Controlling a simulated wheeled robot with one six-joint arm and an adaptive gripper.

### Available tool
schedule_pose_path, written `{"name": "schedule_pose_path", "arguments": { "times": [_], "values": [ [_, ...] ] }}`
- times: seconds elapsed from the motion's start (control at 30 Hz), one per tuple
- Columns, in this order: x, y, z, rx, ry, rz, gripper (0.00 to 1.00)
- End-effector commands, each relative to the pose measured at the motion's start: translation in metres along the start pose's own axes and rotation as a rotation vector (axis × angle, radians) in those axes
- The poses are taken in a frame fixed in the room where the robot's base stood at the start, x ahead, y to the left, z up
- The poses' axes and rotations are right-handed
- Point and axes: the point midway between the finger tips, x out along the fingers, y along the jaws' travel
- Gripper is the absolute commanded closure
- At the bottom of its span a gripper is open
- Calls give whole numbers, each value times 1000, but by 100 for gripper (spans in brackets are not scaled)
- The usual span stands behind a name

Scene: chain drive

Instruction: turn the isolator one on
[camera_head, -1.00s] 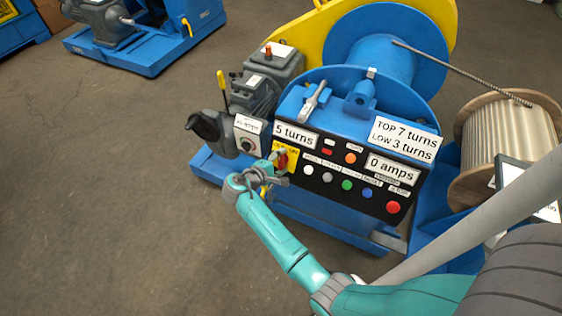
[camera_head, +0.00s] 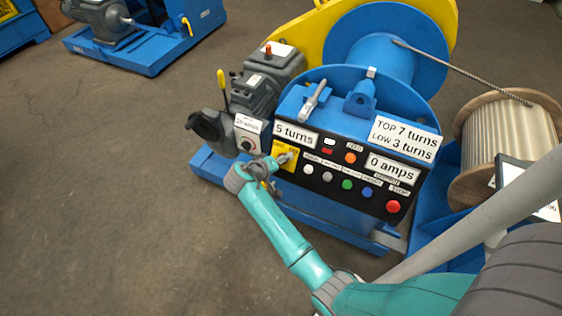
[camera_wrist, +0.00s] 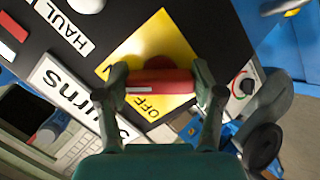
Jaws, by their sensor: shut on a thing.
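The isolator is a red bar handle (camera_wrist: 160,82) on a yellow plate (camera_wrist: 165,38) on the black control panel. The word OFF shows on the plate beside the handle. In the wrist view my gripper (camera_wrist: 161,90) has one finger at each end of the red handle and is shut on it. In the head view the yellow plate (camera_head: 279,164) is at the panel's left end. There my gripper (camera_head: 284,158) reaches it from the lower left and hides the red handle.
Several push buttons, including a red one (camera_head: 393,207), sit right of the plate. A grey box with a dial (camera_head: 247,144) is close on the left, by a black handwheel (camera_head: 205,127). A cable drum (camera_head: 505,140) stands right.

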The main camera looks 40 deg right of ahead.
Motion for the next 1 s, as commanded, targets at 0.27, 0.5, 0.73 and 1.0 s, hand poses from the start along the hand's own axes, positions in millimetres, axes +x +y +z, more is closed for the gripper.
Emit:
{"name": "schedule_pose_path", "arguments": {
  "times": [0.27,0.5,0.73,1.0],
  "values": [
    [0,-1,1,117,-2,-28,67],
    [0,-1,1,154,-2,-36,67],
    [0,-1,2,158,-2,-37,67],
    [0,-1,1,158,-2,-37,7]
  ]
}}
